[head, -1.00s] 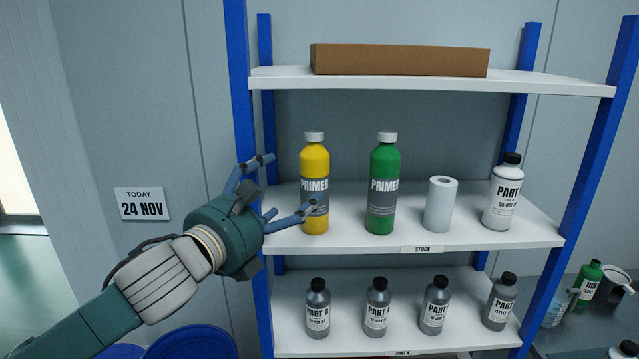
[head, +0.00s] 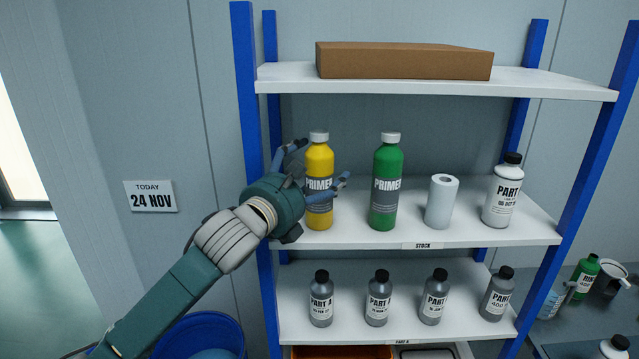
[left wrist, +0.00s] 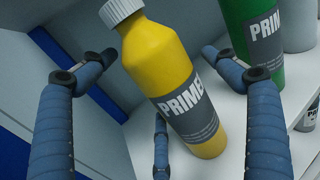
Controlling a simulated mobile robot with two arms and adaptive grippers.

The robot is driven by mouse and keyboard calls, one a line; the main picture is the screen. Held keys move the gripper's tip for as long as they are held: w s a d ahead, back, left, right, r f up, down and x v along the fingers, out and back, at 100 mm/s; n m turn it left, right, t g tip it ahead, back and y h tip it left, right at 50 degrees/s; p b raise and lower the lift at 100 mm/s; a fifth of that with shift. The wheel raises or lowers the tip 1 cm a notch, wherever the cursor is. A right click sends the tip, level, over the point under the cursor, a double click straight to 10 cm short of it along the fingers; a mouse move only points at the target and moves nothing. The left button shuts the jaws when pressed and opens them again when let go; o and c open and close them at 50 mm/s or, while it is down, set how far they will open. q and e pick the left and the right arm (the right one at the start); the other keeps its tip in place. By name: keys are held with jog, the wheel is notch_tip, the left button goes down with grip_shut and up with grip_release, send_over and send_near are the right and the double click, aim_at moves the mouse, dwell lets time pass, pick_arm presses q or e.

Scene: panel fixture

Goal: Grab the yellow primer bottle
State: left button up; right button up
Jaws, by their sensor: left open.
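The yellow primer bottle (head: 319,162) stands upright at the left end of the middle shelf, with a white cap and grey label. It also fills the middle of the left wrist view (left wrist: 165,75). My left gripper (head: 318,163) is open, its blue fingers spread on both sides of the bottle. In the left wrist view the fingers (left wrist: 155,68) reach up left and right of the bottle, and a third finger is low near its base. Gaps show beside the bottle, and I cannot tell whether any finger touches it. My right gripper is not in view.
A green primer bottle (head: 386,180) stands just right of the yellow one, then a white roll (head: 441,202) and a white bottle (head: 502,192). A blue post (head: 246,90) is close to my left gripper. Several grey bottles stand on the shelf below.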

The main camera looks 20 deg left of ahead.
pick_arm(q)
jog(key=c, duration=1.5)
jog(key=shift+r, duration=0.1)
jog(key=shift+c, duration=0.3)
